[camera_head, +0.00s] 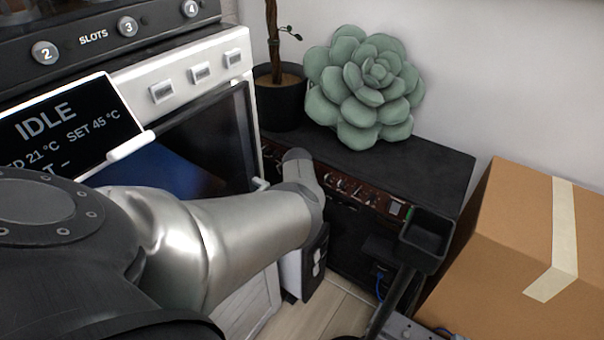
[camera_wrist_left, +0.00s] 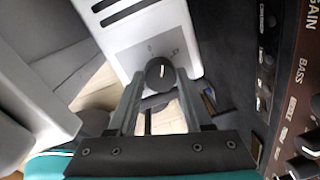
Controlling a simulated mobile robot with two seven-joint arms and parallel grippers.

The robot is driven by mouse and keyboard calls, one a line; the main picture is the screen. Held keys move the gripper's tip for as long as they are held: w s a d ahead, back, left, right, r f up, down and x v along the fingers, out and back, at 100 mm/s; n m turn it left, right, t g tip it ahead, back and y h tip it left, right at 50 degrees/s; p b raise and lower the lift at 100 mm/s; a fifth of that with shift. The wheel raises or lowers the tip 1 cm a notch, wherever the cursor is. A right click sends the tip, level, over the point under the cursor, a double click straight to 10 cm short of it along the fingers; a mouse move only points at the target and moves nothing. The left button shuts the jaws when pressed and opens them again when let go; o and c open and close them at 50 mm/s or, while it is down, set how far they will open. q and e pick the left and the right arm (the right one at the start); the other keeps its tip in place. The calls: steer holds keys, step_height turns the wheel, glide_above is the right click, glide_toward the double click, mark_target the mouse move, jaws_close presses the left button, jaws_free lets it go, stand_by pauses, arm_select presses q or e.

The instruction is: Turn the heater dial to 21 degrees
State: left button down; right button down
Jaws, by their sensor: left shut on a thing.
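The heater (camera_wrist_left: 178,22) is a white box with dark vent slots and a grey dial plate, seen at the top of the left wrist view. Its dial (camera_wrist_left: 160,75) is a round black knob with a white pointer line, pointing roughly up in that view. Small marks on the plate beyond it are too small to read. My left gripper (camera_wrist_left: 160,92) has one finger on each side of the dial and is shut on it. In the head view my left arm hides most of the heater and the fingertips. My right gripper is in neither view.
An amplifier (camera_head: 440,172) with a brown knob panel stands close beside the heater, bearing a potted plant (camera_head: 280,100) and a green succulent-shaped cushion (camera_head: 365,88). A white machine (camera_head: 185,82) with an IDLE screen is at left. A cardboard box (camera_head: 510,235) is at right.

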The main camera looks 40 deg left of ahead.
arm_select(q)
steer(key=shift+m, duration=1)
steer(key=m, duration=0.3)
steer(key=shift+m, duration=0.3)
steer(key=m, duration=0.4)
steer(key=shift+w+m+h, duration=0.1)
steer(key=shift+m+h, duration=0.2)
steer(key=shift+m, duration=0.6)
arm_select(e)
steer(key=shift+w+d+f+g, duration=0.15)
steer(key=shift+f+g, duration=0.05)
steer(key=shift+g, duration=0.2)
arm_select(q)
steer(key=shift+c, duration=1.6)
jaws_free()
steer(key=shift+r, duration=0.1)
